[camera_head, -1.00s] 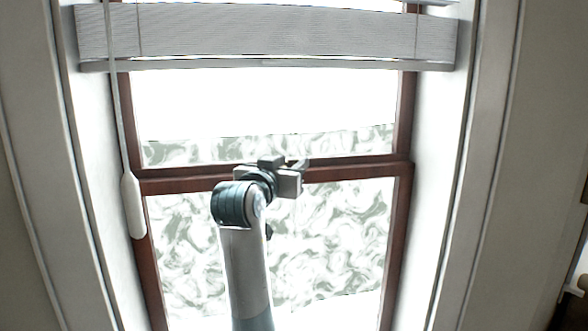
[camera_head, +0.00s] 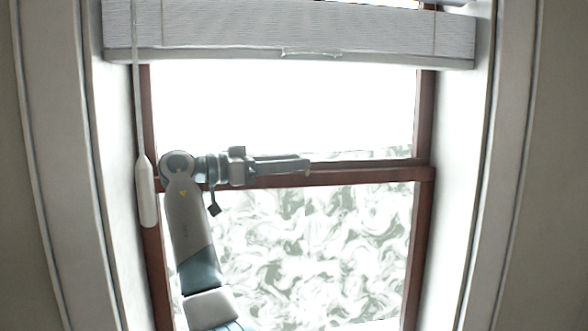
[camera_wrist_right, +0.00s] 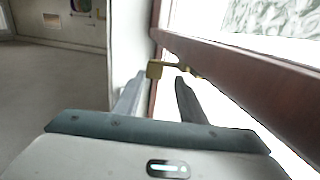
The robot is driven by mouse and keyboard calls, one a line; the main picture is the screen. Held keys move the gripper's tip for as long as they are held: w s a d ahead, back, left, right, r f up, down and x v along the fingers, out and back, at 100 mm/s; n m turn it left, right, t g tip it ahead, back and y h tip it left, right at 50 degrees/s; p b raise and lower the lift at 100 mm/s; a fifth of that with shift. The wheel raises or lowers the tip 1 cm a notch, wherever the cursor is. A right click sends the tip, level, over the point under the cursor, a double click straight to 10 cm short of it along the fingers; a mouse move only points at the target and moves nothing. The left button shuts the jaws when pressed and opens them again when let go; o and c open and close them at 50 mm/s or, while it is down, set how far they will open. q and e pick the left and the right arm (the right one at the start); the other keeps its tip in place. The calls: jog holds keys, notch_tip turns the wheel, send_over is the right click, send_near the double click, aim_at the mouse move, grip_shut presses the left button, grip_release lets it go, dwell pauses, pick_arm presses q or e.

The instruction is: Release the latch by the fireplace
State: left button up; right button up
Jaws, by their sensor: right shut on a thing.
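The window (camera_head: 330,177) has a dark red-brown frame with a middle rail, which also runs diagonally in the right wrist view (camera_wrist_right: 235,68). My right gripper (camera_head: 305,165) lies along this rail and points to the right. In the right wrist view, the brass latch (camera_wrist_right: 154,69) sits beside the rail, between the tips of my right gripper (camera_wrist_right: 157,88). The gripper is shut on it. A thin brass part reaches from the latch towards the rail. I cannot make out the latch in the head view. My left gripper is not in view.
A pale blind (camera_head: 300,30) hangs across the window top. A cord with a white pull (camera_head: 146,190) hangs at the left, close to my right arm. White jambs flank the window. Open floor (camera_wrist_right: 50,105) shows at the left of the wrist view.

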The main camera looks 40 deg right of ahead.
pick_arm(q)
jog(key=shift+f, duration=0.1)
pick_arm(e)
jog(key=shift+w+m+g+y, duration=0.2)
jog(key=shift+m+g+y, duration=0.1)
jog(key=shift+m+g, duration=0.3)
jog(key=shift+f+g, duration=0.15)
jog(key=shift+g, duration=0.25)
jog(key=o, duration=1.1)
jog(key=shift+c, duration=0.2)
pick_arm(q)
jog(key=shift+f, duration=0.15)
pick_arm(e)
jog(key=shift+r, duration=0.2)
pick_arm(q)
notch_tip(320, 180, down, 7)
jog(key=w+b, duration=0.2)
jog(key=b, duration=0.6)
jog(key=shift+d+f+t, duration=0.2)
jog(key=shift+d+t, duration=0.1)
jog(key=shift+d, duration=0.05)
pick_arm(e)
jog(key=s+d+r, duration=0.4)
jog(key=s+r, duration=0.6)
jog(key=shift+s+d+r, duration=0.3)
jog(key=shift+s+r, duration=0.05)
